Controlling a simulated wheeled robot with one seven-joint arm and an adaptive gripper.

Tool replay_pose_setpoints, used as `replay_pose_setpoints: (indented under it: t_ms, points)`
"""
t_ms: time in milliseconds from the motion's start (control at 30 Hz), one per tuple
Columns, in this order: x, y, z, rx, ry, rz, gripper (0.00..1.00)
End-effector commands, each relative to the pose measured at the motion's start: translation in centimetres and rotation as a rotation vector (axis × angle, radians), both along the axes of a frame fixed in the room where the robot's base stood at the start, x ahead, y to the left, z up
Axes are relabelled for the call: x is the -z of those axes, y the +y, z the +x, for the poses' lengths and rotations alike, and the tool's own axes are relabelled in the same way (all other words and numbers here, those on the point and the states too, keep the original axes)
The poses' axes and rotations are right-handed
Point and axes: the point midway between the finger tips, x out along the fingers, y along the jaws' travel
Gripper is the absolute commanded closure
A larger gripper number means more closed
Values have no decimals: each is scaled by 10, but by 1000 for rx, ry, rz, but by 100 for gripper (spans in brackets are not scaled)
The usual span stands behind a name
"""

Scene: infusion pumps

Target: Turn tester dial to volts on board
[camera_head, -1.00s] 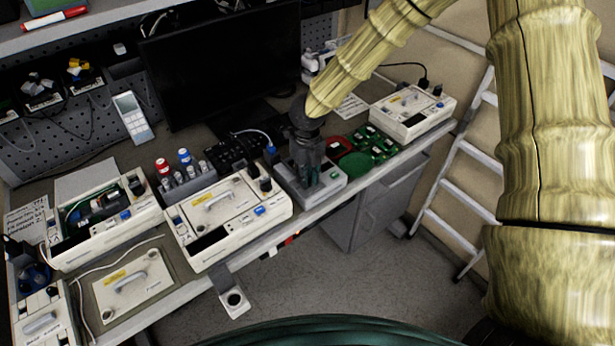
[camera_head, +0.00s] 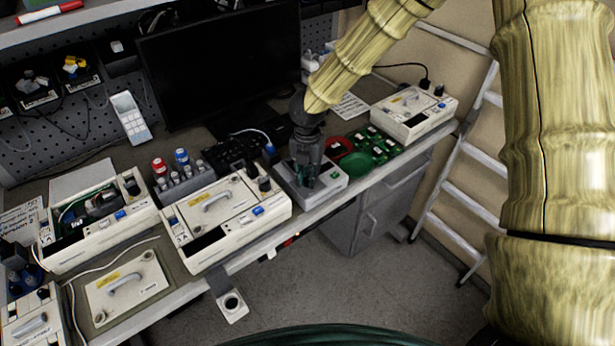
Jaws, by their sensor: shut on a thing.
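The tester (camera_head: 331,190) is a small pale grey box near the front edge of the bench, right of the middle infusion pump. My gripper (camera_head: 306,183) points down over the tester's top, shut on a part there. That part is most likely the dial, but my fingers hide it, so its setting cannot be read. Several green circuit boards (camera_head: 377,141) lie just right of the tester, with a round green piece (camera_head: 358,165) beside them.
Another pump (camera_head: 414,110) stands at the right end. A dark monitor (camera_head: 220,65) is behind. A ladder (camera_head: 455,190) leans at the right.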

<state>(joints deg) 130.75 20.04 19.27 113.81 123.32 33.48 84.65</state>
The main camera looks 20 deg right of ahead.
Motion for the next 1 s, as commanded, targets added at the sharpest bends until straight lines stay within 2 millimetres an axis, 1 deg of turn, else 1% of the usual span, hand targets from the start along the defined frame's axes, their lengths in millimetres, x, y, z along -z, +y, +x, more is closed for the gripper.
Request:
replay_pose_setpoints:
  t_ms: [33,100,133,200,567,667,1000]
  points:
    - [-2,-1,3,34,-7,0,100]
    - [-2,-1,3,84,-8,-1,100]
    - [-3,-1,3,79,-7,0,74]
    - [-3,-1,3,76,-6,0,62]
    - [-3,0,1,73,-2,0,62]
    - [-9,0,1,72,-3,0,62]
    - [-40,0,0,72,-1,-1,62]
